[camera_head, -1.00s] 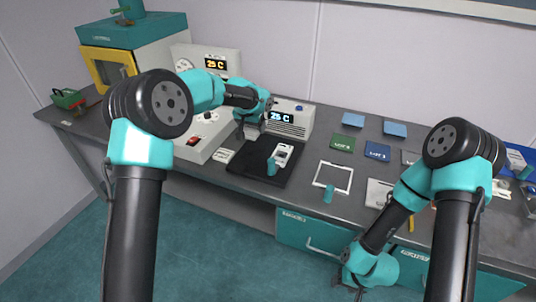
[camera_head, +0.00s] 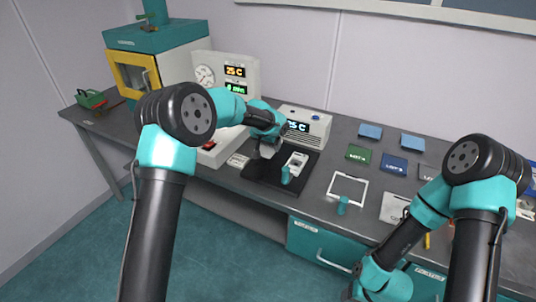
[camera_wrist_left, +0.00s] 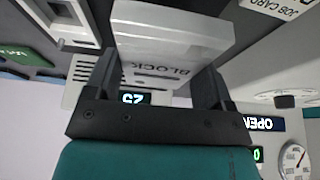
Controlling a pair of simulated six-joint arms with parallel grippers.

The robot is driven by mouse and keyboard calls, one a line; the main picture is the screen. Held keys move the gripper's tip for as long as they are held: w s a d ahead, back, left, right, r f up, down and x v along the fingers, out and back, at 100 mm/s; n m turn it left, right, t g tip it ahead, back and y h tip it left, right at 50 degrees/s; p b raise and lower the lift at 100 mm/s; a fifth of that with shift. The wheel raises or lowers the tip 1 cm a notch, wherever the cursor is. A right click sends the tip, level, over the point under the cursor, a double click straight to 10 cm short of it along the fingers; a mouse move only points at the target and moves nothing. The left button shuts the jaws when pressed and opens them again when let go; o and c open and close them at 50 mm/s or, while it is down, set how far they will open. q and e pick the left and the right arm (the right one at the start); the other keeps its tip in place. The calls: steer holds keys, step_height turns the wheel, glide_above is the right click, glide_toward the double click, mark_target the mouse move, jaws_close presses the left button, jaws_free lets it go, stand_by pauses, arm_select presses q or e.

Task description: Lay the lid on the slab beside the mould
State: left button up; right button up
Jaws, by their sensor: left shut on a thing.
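My left gripper (camera_head: 268,150) is shut on the lid, a pale grey block with "BLOCK" lettering (camera_wrist_left: 165,50) that fills the space between the fingers in the left wrist view. In the head view the lid is small and mostly hidden by the gripper, over the back left part of the dark slab (camera_head: 262,178). The mould (camera_head: 297,160), a pale metal piece, lies on the slab to the right of the gripper. It also shows at the top left of the wrist view (camera_wrist_left: 60,18). I cannot tell whether the lid touches the slab. My right gripper is barely visible at the bottom edge.
A white unit with a "25 C" display (camera_head: 306,127) stands close behind the slab. The press with a gauge (camera_head: 222,75) is to the left. A job card (camera_head: 238,160) lies left of the slab. A white frame (camera_head: 348,188) and coloured sheets lie to the right.

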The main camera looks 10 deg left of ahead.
arm_select(q)
steer(key=shift+f, duration=2.45)
steer(key=shift+f, duration=0.4)
steer(key=shift+s+f, duration=0.1)
steer(key=shift+f, duration=0.2)
steer(key=o, duration=1.1)
steer(key=shift+s+f, duration=0.1)
steer(key=shift+f, duration=0.05)
steer(key=shift+r, duration=0.35)
steer(key=v, duration=1.2)
steer(key=shift+r, duration=0.5)
steer(key=shift+f, duration=0.1)
